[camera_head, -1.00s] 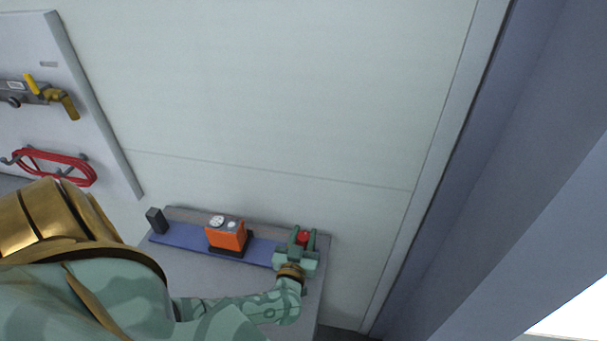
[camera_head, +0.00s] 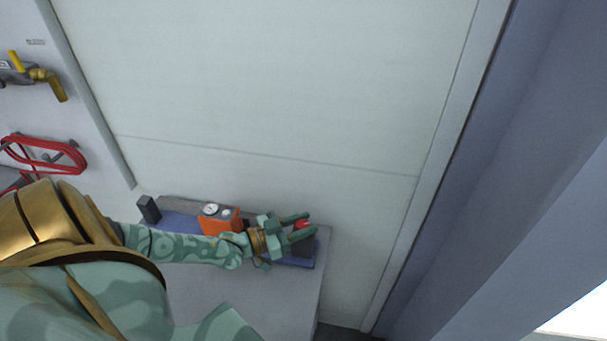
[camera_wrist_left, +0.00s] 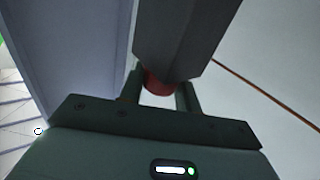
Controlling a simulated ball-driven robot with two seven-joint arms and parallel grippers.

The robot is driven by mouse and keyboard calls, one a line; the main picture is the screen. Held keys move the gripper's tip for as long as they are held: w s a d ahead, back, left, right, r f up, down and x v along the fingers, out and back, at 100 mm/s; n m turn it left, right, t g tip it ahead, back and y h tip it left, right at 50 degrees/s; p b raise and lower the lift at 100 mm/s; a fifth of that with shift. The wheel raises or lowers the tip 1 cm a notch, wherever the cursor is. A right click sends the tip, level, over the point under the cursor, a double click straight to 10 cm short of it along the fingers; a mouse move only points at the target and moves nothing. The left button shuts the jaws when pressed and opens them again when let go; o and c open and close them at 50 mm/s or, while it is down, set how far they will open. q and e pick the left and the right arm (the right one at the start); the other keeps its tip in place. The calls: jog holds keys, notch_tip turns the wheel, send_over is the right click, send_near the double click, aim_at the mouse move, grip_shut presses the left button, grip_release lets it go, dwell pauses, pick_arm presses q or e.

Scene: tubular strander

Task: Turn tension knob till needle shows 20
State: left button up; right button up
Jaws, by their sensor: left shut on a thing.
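The red knob (camera_head: 301,224) sits at the right end of a blue strip on the grey bench. My left gripper (camera_head: 304,226) reaches it from the left and is shut on it, one finger on each side. In the left wrist view the red knob (camera_wrist_left: 158,82) shows between the two fingers, against a dark block (camera_wrist_left: 180,40). An orange box (camera_head: 220,224) left of my gripper carries a white round gauge (camera_head: 211,209) on top. Its needle is too small to read. My forearm hides the lower part of the box. My right gripper is not in view.
The blue strip (camera_head: 180,222) lies on a grey bench (camera_head: 240,290), with a small black block (camera_head: 148,209) at its left end. A pale wall panel (camera_head: 270,80) stands behind. Red looped tubing (camera_head: 45,155) and a yellow-handled valve (camera_head: 45,77) hang at far left.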

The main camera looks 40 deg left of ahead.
aim_at(302, 224)
pick_arm(q)
jog(key=shift+f+m+g+h+b, duration=0.1)
jog(key=shift+m+g+h+b, duration=0.7)
jog(key=shift+m+h+b, duration=0.5)
jog(key=shift+n, duration=0.3)
jog(key=o, duration=0.9)
jog(key=shift+o, duration=0.2)
notch_tip(302, 224, up, 3)
jog(key=shift+r+p, duration=0.2)
jog(key=shift+p, duration=0.65)
jog(key=s+d+r+p, duration=0.6)
jog(key=s+d+r, duration=0.3)
jog(key=s, duration=0.1)
jog(key=shift+s+r, duration=0.35)
jog(key=shift+r, duration=0.05)
